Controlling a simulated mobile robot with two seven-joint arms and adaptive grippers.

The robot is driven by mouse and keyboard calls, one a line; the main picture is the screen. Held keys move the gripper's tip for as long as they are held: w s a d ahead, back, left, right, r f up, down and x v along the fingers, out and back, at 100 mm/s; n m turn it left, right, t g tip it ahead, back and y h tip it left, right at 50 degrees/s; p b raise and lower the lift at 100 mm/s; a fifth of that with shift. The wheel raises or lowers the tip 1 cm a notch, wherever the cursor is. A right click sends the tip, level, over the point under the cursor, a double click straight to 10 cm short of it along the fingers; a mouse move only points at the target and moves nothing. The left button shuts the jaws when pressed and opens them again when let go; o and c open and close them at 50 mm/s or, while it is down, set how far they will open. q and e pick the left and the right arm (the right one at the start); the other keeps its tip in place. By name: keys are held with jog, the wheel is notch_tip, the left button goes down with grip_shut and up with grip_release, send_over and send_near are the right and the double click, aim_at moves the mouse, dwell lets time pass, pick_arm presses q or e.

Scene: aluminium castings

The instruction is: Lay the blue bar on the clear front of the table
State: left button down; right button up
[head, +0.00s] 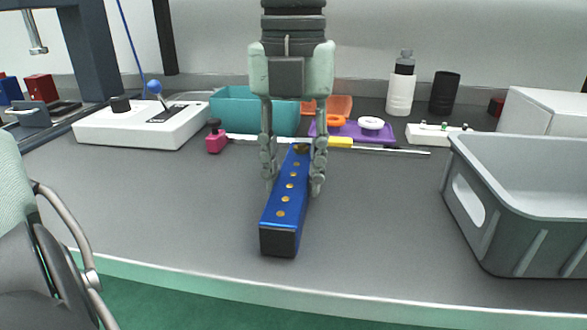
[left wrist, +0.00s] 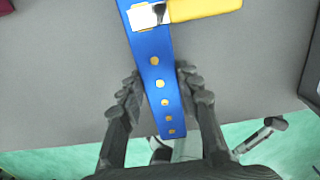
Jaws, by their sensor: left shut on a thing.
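The blue bar (head: 286,195) is long, with a row of brass-coloured dots on top and a black near end. It points toward the table's front edge in the head view. My left gripper (head: 293,185) comes down from above and is shut on the bar, one finger on each side. In the left wrist view the bar (left wrist: 158,75) runs between the fingers (left wrist: 160,95). A yellow-handled tool (left wrist: 205,8) appears to cross over the bar's far part there. I cannot tell whether the bar touches the table (head: 370,230). My right gripper is not in view.
A grey crate (head: 530,225) stands at the right. A teal bin (head: 235,108), purple tray (head: 380,132), pink-ended tool (head: 215,140) and white control box (head: 150,128) stand behind. The table's front strip is clear on both sides of the bar.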

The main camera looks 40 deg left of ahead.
aim_at(294, 175)
pick_arm(q)
jog(key=c, duration=1.1)
grip_release()
jog(key=shift+o, duration=0.2)
jog(key=shift+r, duration=0.55)
notch_tip(294, 175, up, 11)
jog(key=p, duration=0.1)
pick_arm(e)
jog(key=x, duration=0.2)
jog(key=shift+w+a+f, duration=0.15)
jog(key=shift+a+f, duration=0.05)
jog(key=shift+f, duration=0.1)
